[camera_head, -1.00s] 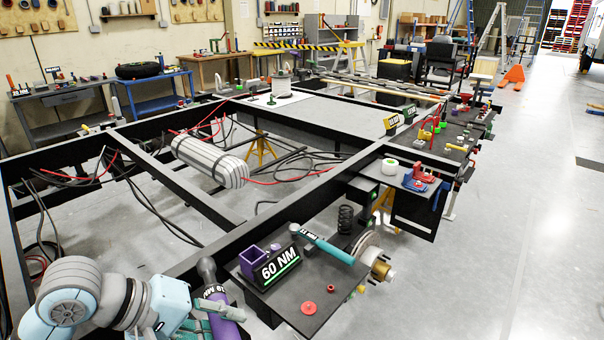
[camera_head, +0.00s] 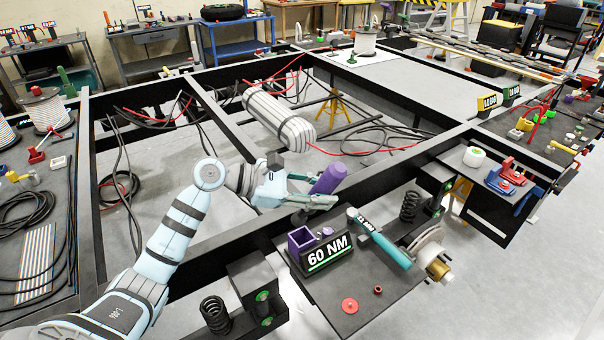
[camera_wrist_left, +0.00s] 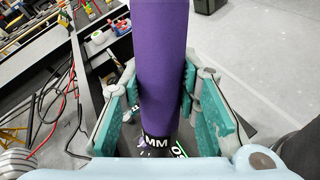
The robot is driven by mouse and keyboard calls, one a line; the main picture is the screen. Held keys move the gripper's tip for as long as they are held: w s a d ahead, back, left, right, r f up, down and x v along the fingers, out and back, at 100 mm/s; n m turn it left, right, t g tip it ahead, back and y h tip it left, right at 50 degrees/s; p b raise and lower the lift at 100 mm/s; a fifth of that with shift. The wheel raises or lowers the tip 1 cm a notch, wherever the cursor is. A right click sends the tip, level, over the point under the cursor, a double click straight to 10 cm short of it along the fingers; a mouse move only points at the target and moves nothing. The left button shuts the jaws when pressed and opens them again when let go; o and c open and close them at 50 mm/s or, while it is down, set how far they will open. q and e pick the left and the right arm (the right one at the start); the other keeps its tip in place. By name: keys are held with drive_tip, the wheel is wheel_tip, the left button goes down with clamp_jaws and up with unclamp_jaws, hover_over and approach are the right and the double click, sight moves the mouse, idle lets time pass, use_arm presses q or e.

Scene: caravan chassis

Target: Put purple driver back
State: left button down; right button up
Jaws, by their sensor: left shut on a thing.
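The purple driver (camera_head: 329,179) is in my left gripper (camera_head: 314,202), which is shut on it. Its thick purple handle leans up to the right, and its lower part points down to the left, just behind and above a square purple holder (camera_head: 301,243). The driver looks clear of the holder, but the gripper partly hides its lower end. In the left wrist view the handle (camera_wrist_left: 163,60) runs between both teal fingers, with a dark collar lettered "MM" near the bottom. My right gripper is out of view.
The holder stands on a dark plate (camera_head: 385,285) beside a "60 NM" sign (camera_head: 330,253). A teal torque tool (camera_head: 380,240), a red disc (camera_head: 350,306) and a small red ring lie nearby. Black springs (camera_head: 215,314) and chassis beams flank the plate. The plate's front is mostly bare.

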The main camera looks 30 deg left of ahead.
use_arm(q)
drive_tip(key=w+a+f+n+t+y+p, duration=0.1)
drive_tip(key=w+a+f+n+t+y, duration=0.1)
drive_tip(key=w+a+f+n+t, duration=0.2)
drive_tip(key=shift+w+a+f+n+t, duration=0.2)
drive_tip(key=shift+w+a+n+t, duration=1.2)
drive_tip(key=shift+a+n, duration=0.6)
drive_tip(key=shift+s+d, duration=0.15)
drive_tip(key=shift+s, duration=0.05)
wheel_tip(320, 180, down, 13)
drive_tip(key=b, duration=1.3)
drive_tip(key=shift+r, duration=0.15)
